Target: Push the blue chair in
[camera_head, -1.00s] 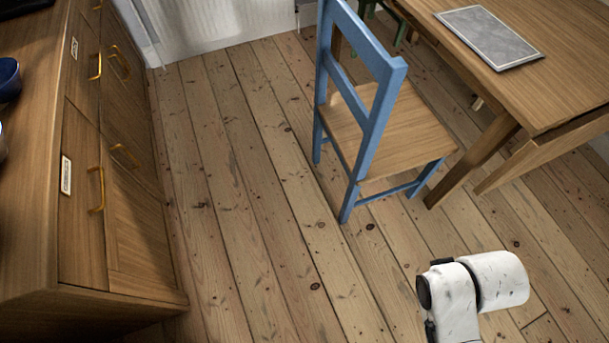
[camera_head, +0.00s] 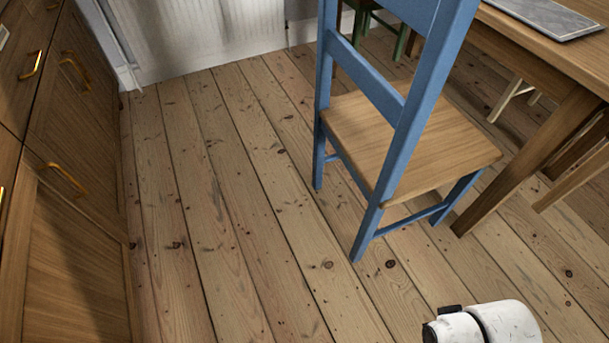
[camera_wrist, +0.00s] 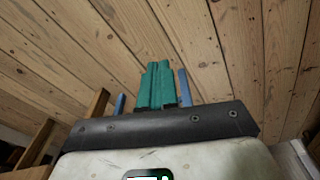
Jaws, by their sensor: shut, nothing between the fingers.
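The blue chair (camera_head: 396,110) has a blue frame and a wooden seat. In the head view it stands upright, right of centre, with its seat toward the wooden table (camera_head: 545,70) and its back toward the open floor. A gap of floor shows between its front legs and the table leg. In the wrist view my gripper (camera_wrist: 157,68) shows as two teal fingers pressed together, with nothing between them. Blue chair parts (camera_wrist: 184,86) show just beside and behind the fingers. In the head view only my white arm shows, at the bottom right; the gripper is out of frame.
A wooden cabinet (camera_head: 75,190) with brass handles lines the left side. A white radiator or panel (camera_head: 210,35) stands at the back. Green chair legs (camera_head: 403,42) show beyond the blue chair. A grey mat (camera_head: 540,15) lies on the table. The floorboards between cabinet and chair are clear.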

